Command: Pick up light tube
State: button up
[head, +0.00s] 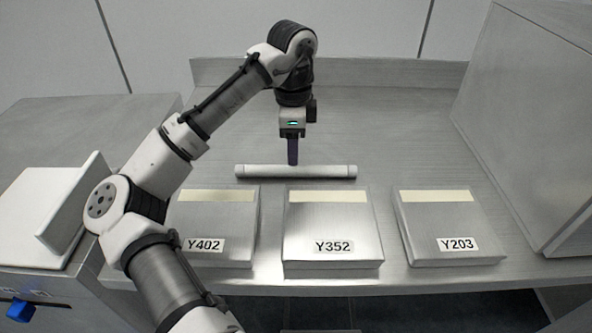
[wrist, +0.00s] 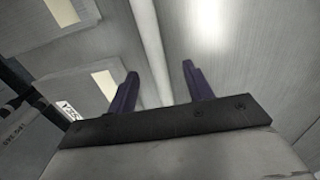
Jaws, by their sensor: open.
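The light tube (head: 325,171) is a long white rod with grey end caps, lying across the metal counter behind the labelled boxes. My gripper (head: 293,160) points down at the tube, left of its middle, in the head view. In the wrist view the two purple fingers (wrist: 158,78) are spread apart. The tube (wrist: 150,45) runs between their lines there, nearer the left finger. I cannot tell how far the fingertips are above the counter. Nothing is held between them.
Three flat grey boxes stand along the counter's front: Y402 (head: 220,220), Y352 (head: 333,225) and Y203 (head: 450,222). A large metal cabinet (head: 535,120) stands at the right. The counter (head: 400,120) behind the tube is clear. A white slab-like device (head: 45,215) stands at the left.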

aim_at(296, 171)
jog(key=shift+s+a+f+p, duration=0.15)
jog(key=shift+f+p, duration=0.1)
jog(key=shift+f, duration=1.15)
jog(key=shift+s+d+f+p, duration=0.1)
jog(key=shift+s+f+p, duration=0.1)
jog(key=shift+f, duration=1.2)
jog(key=c, duration=1.1)
jog(key=shift+r, duration=0.1)
